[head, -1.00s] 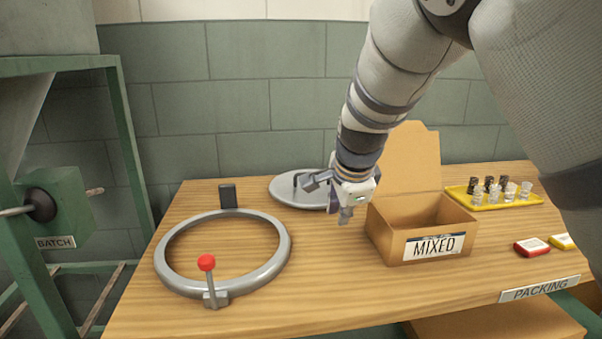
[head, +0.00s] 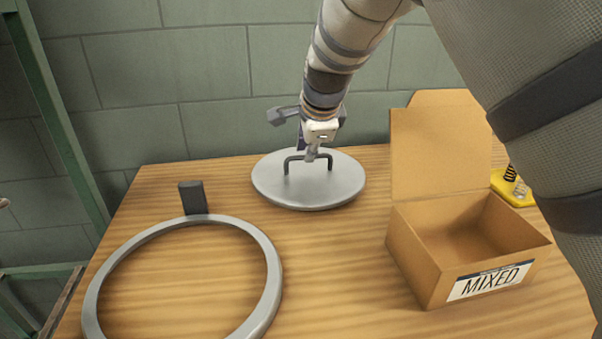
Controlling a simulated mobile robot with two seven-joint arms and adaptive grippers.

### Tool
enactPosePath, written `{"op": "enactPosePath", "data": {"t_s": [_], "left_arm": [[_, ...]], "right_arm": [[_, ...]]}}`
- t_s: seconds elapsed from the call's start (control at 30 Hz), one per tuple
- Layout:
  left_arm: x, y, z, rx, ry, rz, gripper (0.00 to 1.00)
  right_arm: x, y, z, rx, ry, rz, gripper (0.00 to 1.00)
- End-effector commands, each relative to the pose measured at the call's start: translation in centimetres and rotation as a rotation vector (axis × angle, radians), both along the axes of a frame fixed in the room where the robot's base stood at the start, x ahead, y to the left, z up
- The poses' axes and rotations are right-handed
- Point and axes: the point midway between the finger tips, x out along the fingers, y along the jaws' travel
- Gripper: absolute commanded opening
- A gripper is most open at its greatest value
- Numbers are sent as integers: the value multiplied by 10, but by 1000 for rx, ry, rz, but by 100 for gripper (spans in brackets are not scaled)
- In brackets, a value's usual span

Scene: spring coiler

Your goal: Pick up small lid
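The small lid (head: 272,187) is a round grey metal disc with a dark upright bar handle (head: 292,158). It lies flat at the back of the wooden table in the head view. My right gripper (head: 301,135) hangs over the back part of the lid, close to the handle. Its fingers are spread apart, with one out to the left and one pointing down in front near the handle's right end. I see nothing between them. I cannot tell whether a finger touches the handle. My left gripper is not in view.
A large grey ring (head: 274,285) with a dark block (head: 193,197) at its back lies at the left front. An open cardboard box marked MIXED (head: 415,262) stands at the right. A yellow tray (head: 510,190) is partly hidden by my arm. A tiled wall is behind.

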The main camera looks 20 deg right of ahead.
Motion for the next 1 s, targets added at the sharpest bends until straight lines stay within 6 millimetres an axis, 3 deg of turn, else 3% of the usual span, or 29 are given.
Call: {"op": "enactPosePath", "data": {"t_s": [0.1,0.23,0.47,0.53,0.57,1.0], "left_arm": [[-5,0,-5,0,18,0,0],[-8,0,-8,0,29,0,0],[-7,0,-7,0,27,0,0],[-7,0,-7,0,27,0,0],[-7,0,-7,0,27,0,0],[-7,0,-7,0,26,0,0]], "right_arm": [[14,2,-25,-1,7,2,15],[23,-1,-38,1,4,0,15],[25,-1,-36,0,-2,1,15],[25,-1,-36,0,-2,1,1],[25,-1,-36,0,-2,1,0],[26,-1,-27,-1,-5,1,0]]}}
